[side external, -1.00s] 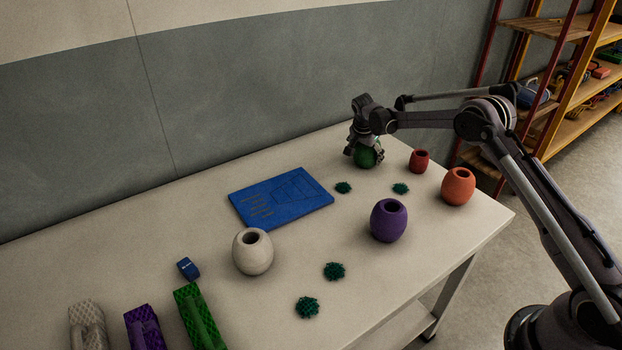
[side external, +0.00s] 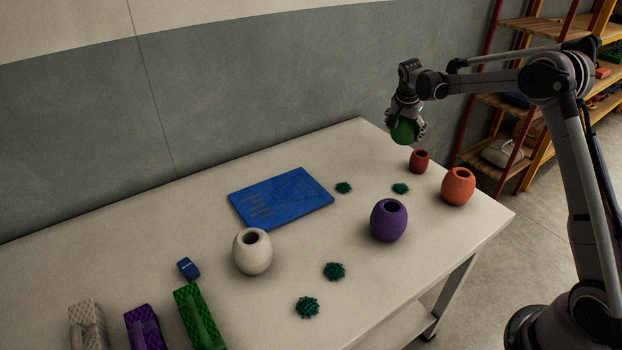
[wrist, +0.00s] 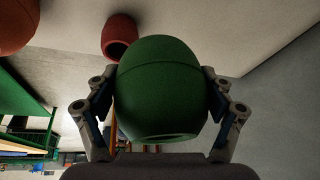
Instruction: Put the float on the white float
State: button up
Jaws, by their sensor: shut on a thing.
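My gripper (side external: 406,130) is shut on a green float (side external: 403,132) and holds it in the air above the back right part of the table. The green float (wrist: 160,88) fills the middle of the wrist view, with a finger on each side. The white float (side external: 252,252) stands upright on the table at the front middle, with its dark hole facing up. It is far to the left of my gripper and nearer the camera. Nothing sits on it.
Purple (side external: 388,220), orange (side external: 458,187) and small red (side external: 419,161) floats stand on the right of the table. A blue block (side external: 188,268) and net bundles (side external: 200,318) are front left.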

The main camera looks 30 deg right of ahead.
jog(key=shift+s+r, duration=0.2)
jog(key=shift+r, duration=0.05)
jog(key=a+r+n+t+y, duration=0.1)
jog(key=a+r+n, duration=0.25)
jog(key=a, duration=0.65)
jog(key=a+r+n+y, duration=0.15)
jog(key=a+n, duration=0.25)
jog(key=a, duration=0.7)
jog(key=s+a+r+n+y, duration=0.25)
jog(key=s+a+n, duration=0.2)
jog(key=a, duration=0.65)
jog(key=s+a+r+n+y, duration=0.1)
jog(key=s+a+r+n, duration=0.3)
jog(key=a, duration=0.7)
send_over(245, 235)
jog(key=s, duration=0.2)
jog(key=shift+n+t, duration=0.3)
jog(key=shift+t, duration=0.1)
jog(key=f, duration=0.5)
jog(key=d+f, duration=0.1)
jog(key=f, duration=0.2)
jog(key=shift+w+f, duration=0.1)
jog(key=shift+w, duration=0.05)
jog(key=shift+a+f, duration=0.1)
jog(key=shift+f, duration=1.95)
jog(key=shift+f, duration=0.1)
jog(key=o, duration=1.1)
jog(key=shift+o, duration=0.2)
